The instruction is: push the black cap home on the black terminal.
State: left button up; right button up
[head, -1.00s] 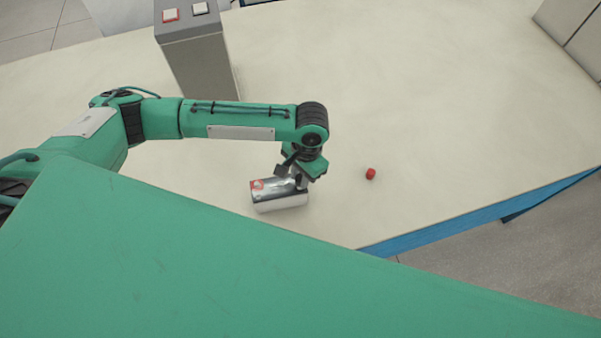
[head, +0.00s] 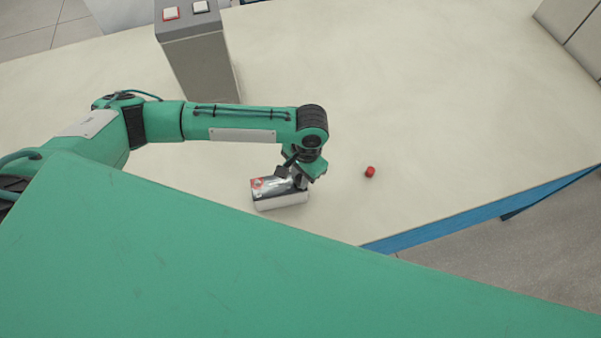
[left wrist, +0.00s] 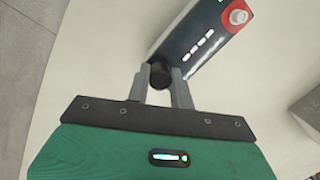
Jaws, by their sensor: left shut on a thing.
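The battery (head: 282,203) is a box with a dark top and pale sides, standing on the table under my left gripper (head: 297,180). In the left wrist view the battery's top (left wrist: 190,42) shows white marks and a bare grey terminal in a red ring (left wrist: 237,17) at the far end. My left gripper (left wrist: 160,84) is shut on the black cap (left wrist: 159,76), at the near end of the battery top. The black terminal is hidden by the cap and fingers; I cannot tell how far down the cap sits. My right gripper is out of view.
A small red cap (head: 370,172) lies on the table (head: 430,110), right of the battery. A grey post (head: 202,65) with a red-framed and a white button stands behind my left arm. The table's blue edge (head: 440,231) is at front right.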

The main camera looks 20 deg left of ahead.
pick_arm(q)
jog(key=shift+f, duration=0.6)
dwell(0.8)
jog(key=o, duration=1.5)
jog(key=shift+r+p, duration=3.5)
jog(key=shift+p, duration=0.7)
